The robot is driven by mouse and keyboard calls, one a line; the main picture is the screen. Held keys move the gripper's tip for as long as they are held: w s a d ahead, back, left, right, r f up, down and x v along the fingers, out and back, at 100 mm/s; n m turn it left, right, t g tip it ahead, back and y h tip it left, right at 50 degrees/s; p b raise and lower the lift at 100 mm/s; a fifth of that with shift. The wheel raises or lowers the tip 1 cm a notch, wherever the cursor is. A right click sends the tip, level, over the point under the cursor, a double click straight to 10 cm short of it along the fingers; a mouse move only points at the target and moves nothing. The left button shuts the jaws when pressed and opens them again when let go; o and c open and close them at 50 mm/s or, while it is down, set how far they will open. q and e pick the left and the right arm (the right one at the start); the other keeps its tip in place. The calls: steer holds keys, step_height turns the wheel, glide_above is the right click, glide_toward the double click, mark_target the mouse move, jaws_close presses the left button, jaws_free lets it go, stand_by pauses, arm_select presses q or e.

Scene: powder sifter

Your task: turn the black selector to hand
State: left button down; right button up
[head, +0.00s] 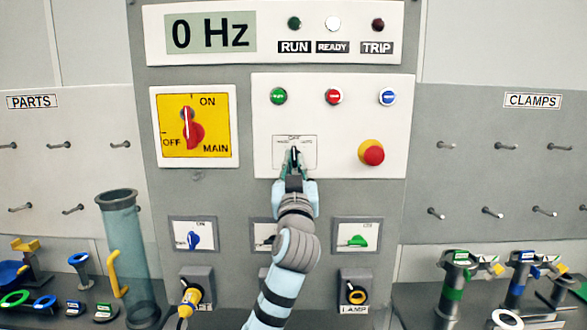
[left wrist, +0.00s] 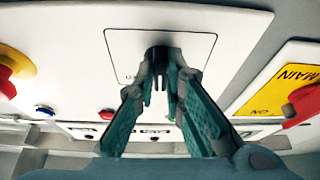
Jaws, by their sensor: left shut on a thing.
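The black selector (head: 295,151) sits on a small labelled plate (head: 310,142) on the white control panel. OFF is printed at the top of the plate; the side labels are too small to read surely. My left gripper (head: 294,163) reaches up from below and is shut on the selector, partly hiding it. The selector looks about upright, but its exact pointing is hard to tell. In the left wrist view the fingertips (left wrist: 163,75) close around the black selector (left wrist: 157,52). My right gripper is not in view.
A red mushroom button (head: 373,153) is right of the selector, and green (head: 279,96), red (head: 333,97) and blue (head: 387,97) buttons are above. A yellow main switch (head: 190,125) is on the left. Lower switches (head: 352,236) lie below. The display (head: 210,33) reads 0 Hz.

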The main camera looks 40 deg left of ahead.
arm_select(q)
steer(key=n+g+y+b, duration=0.1)
steer(key=n+b, duration=0.2)
steer(key=n+g+y+b, duration=0.1)
steer(key=n+b, duration=0.2)
steer(key=shift+d+f+b, duration=0.1)
steer(key=shift+d+b, duration=0.05)
steer(key=shift+b, duration=0.2)
steer(key=shift+n+g+y+b, duration=0.35)
steer(key=shift+n+g, duration=0.15)
steer(key=shift+n, duration=0.3)
steer(key=n, duration=0.1)
steer(key=n+g+b, duration=0.1)
steer(key=shift+w+r+n, duration=0.1)
steer(key=shift+r+n, duration=0.15)
steer(key=shift+n, duration=0.05)
steer(key=shift+r+n+g+y+b, duration=0.1)
steer(key=shift+n+g+y+b, duration=0.2)
steer(key=shift+n+g, duration=0.35)
steer(key=shift+n, duration=0.25)
steer(key=c, duration=1.7)
jaws_free()
steer(key=shift+d, duration=0.1)
